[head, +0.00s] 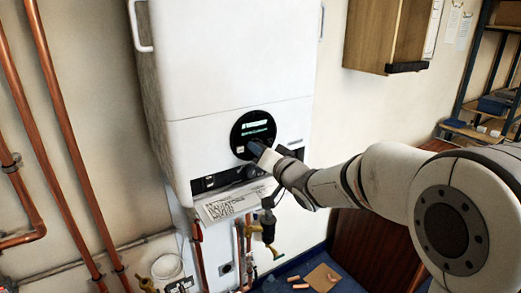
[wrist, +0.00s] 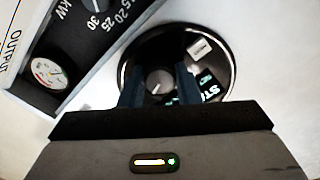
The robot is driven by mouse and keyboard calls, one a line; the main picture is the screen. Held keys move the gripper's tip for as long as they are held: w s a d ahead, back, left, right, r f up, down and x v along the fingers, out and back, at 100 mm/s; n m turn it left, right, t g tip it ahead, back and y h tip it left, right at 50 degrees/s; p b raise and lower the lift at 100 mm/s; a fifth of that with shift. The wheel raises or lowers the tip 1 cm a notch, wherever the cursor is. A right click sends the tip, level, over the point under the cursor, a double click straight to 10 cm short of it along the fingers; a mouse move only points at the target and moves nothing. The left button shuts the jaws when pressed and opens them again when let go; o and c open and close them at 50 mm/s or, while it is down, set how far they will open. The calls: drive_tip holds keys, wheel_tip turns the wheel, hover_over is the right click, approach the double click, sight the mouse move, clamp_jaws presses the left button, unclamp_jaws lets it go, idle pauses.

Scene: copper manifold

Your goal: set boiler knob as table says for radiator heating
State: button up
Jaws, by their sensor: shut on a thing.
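The white boiler (head: 235,60) hangs on the wall and has a round black panel (head: 252,133) with a lit display. In the wrist view the panel (wrist: 215,45) shows part of the display text and a small light button. My gripper (head: 262,153) reaches the panel's lower right. In the wrist view its two dark fingers (wrist: 159,84) are shut on a small round grey knob (wrist: 158,82) with a light pointer mark. A white card with printed rows (head: 228,204) sticks out below the boiler; its text is too small to read.
Beside the panel in the wrist view are a round pressure gauge (wrist: 47,73) and an output dial (wrist: 97,5) marked in kW. Copper pipes (head: 60,120) run up the wall at left. A wooden cabinet (head: 385,35) hangs at right. Valves (head: 268,225) hang below the boiler.

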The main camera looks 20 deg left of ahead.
drive_tip(key=shift+f, duration=0.15)
idle(0.4)
drive_tip(key=o, duration=0.7)
drive_tip(key=b+v, duration=0.2)
drive_tip(key=v, duration=0.6)
drive_tip(key=s+d+f+m+g+h, duration=0.1)
drive_tip(key=s+d+f+m+h, duration=0.15)
drive_tip(key=d+h, duration=0.65)
drive_tip(key=s+d+f+m+h, duration=0.1)
drive_tip(key=s+d+f+h, duration=0.2)
drive_tip(key=d, duration=1.1)
drive_tip(key=s+d+f+g, duration=0.3)
drive_tip(key=s+f, duration=0.1)
drive_tip(key=s, duration=0.5)
drive_tip(key=s+d+f+n+g+h, duration=0.1)
drive_tip(key=s+d+f+g, duration=0.3)
drive_tip(key=s, duration=0.5)
drive_tip(key=shift+h, duration=0.3)
